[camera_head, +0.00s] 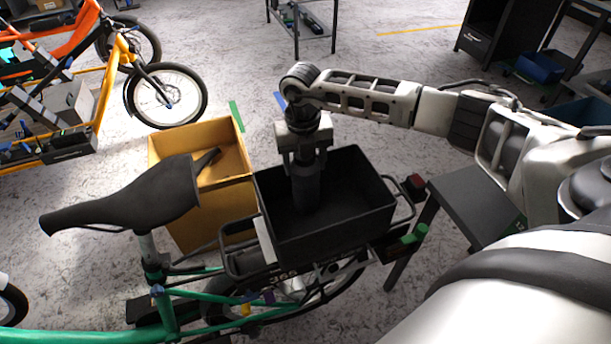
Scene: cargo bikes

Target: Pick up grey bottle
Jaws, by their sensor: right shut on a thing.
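My right gripper (304,158) points down into the black crate (352,226) on the rear rack of a green bike. It is shut on the grey bottle (307,192), a dark grey upright cylinder inside the crate. The bottle's upper part is hidden between the fingers. I cannot tell whether its base touches the crate floor. My left gripper is not in view.
A black saddle (125,194) stands left of the crate. Behind the saddle is an open cardboard box (215,207) with a dark item in it. A dark table (470,206) stands to the right. Orange bikes (105,75) stand at the back left.

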